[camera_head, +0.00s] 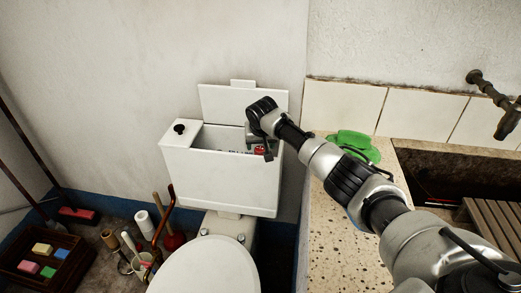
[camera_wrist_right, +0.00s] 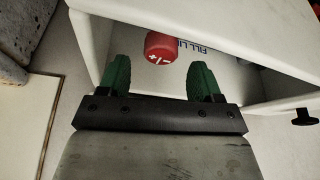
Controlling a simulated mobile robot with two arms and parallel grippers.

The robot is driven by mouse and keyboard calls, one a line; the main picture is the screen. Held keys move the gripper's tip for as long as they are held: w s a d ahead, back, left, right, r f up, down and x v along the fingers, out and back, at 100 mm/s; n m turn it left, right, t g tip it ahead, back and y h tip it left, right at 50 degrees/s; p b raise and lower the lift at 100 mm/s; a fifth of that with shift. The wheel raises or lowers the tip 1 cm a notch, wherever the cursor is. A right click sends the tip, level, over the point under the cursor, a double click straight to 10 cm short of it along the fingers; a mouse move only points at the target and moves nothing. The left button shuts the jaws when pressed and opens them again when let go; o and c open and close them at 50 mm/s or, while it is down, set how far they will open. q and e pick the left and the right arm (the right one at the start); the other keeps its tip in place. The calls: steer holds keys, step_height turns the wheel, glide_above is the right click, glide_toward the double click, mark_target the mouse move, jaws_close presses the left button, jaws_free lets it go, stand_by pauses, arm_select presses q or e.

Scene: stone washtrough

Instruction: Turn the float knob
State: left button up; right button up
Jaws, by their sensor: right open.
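The float knob (camera_wrist_right: 160,47) is a red round knob with white plus and minus marks, inside the open cistern beside blue lettering. In the head view the knob (camera_head: 259,149) shows small and red at the cistern's right end. My right gripper (camera_wrist_right: 159,72) has two green fingers spread apart, one on each side of the knob's line. The knob is just beyond the fingertips, and I see no contact. In the head view my right gripper (camera_head: 266,152) is over the right end of the white cistern (camera_head: 219,178). My left gripper is not in view.
The cistern lid (camera_head: 243,103) stands upright behind the cistern, and a black knob (camera_head: 180,128) is on its left top. A green cloth (camera_head: 354,144) lies on the stone ledge (camera_head: 330,230) at right. A crate (camera_head: 40,262), plunger (camera_head: 173,241) and brushes stand on the floor at left.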

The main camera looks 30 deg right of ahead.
mark_target(260, 148)
steer(key=shift+x, duration=0.8)
steer(key=shift+w+f+b, duration=0.2)
steer(key=shift+f+b, duration=0.05)
steer(key=shift+b, duration=0.1)
steer(key=shift+w+f, duration=0.1)
steer(key=shift+f, duration=0.25)
steer(key=shift+d, duration=0.1)
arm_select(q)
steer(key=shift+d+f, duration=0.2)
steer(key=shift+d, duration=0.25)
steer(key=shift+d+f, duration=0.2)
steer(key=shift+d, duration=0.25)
arm_select(e)
steer(key=c, duration=0.9)
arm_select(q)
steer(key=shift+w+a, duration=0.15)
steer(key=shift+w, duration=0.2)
arm_select(e)
steer(key=shift+c, duration=0.2)
